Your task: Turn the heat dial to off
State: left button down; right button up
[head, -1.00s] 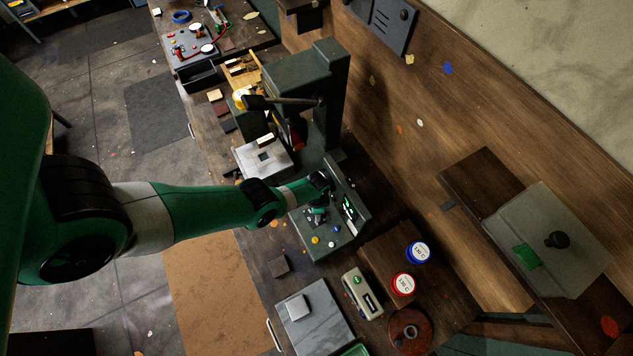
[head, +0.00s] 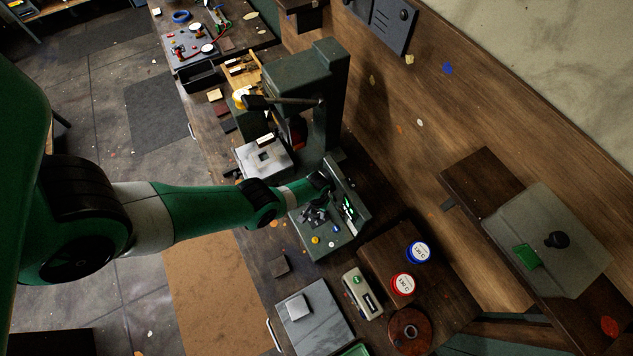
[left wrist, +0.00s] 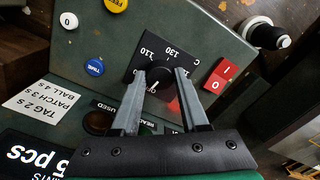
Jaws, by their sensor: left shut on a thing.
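The heat dial is a black knob (left wrist: 159,84) on a black square plate (left wrist: 158,50) on the dark green control box. The plate bears white numbers, among them 110 and 130. My left gripper (left wrist: 166,73) is shut on the knob, one finger on each side, and hides part of it and its scale. I cannot tell where the pointer stands. In the head view my left gripper (head: 316,214) is over the control box (head: 324,247), with the dial hidden under it. My right gripper is not in view.
A red rocker switch (left wrist: 217,77) sits close beside the dial. Blue (left wrist: 94,67), white (left wrist: 69,20) and yellow (left wrist: 116,4) buttons are on the same panel. The tall green press (head: 327,100) stands behind. Blue (head: 418,252) and red (head: 403,284) tins stand to the right.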

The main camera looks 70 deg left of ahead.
pick_arm(q)
jog(key=shift+n, duration=1.1)
jog(key=shift+c, duration=2.1)
grip_release()
jog(key=shift+r, duration=0.1)
